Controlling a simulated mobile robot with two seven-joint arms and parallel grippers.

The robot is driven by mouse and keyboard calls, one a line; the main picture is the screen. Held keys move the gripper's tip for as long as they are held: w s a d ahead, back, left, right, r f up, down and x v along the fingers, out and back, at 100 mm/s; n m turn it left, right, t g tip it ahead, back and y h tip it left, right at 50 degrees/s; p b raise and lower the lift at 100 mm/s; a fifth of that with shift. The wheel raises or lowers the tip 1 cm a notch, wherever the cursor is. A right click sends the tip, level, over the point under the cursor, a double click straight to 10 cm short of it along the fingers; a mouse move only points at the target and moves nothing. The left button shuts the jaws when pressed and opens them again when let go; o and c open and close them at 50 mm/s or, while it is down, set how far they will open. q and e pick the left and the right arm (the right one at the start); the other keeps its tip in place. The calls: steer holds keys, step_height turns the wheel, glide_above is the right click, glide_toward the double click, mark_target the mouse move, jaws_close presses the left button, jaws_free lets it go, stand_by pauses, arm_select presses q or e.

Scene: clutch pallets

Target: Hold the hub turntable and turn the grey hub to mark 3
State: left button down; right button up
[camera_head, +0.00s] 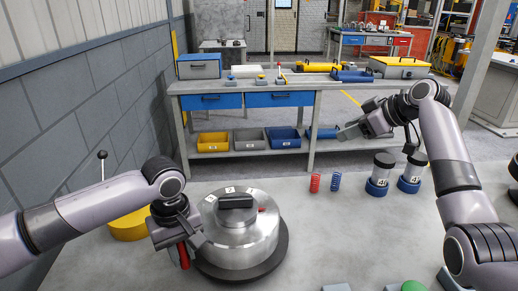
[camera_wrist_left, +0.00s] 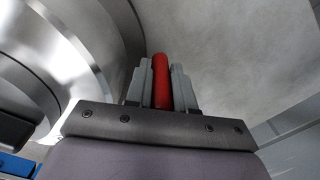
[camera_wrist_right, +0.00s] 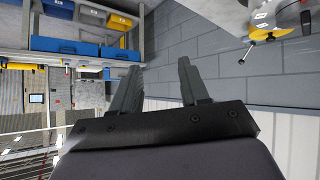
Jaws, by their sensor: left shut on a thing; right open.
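The grey hub (camera_head: 236,235) is a large shiny metal drum with a black bar grip (camera_head: 236,202) on top. Small white labels sit on its top; one (camera_head: 230,190) seems to read 2. The hub stands on a dark round turntable (camera_head: 271,268). My left gripper (camera_head: 184,250) is at the hub's left side, shut on a red upright handle (camera_head: 184,258); the left wrist view shows the handle (camera_wrist_left: 161,80) between its fingers, beside the metal drum (camera_wrist_left: 100,30). My right gripper (camera_head: 348,132) is open and empty, raised in front of the bench, away from the hub.
A blue workbench (camera_head: 247,101) with bins below stands behind. Red (camera_head: 315,182) and blue (camera_head: 336,181) springs and two blue-based cylinders (camera_head: 379,175) stand on the surface right of the hub. A yellow round thing (camera_head: 128,228) lies left of it. Green and grey parts show at the bottom right.

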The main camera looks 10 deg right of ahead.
steer(key=s+a+r+n+g, duration=0.1)
steer(key=s+a+n+g, duration=0.1)
steer(key=a, duration=0.5)
steer(key=s+a+n+g, duration=0.2)
steer(key=a+n, duration=0.1)
steer(key=a, duration=0.4)
steer(key=n+g+h, duration=0.2)
steer(key=n+g, duration=0.1)
steer(key=g, duration=0.1)
glide_toward(237, 198)
steer(key=x, duration=0.9)
steer(key=shift+a, duration=0.1)
jaws_close()
jaws_free()
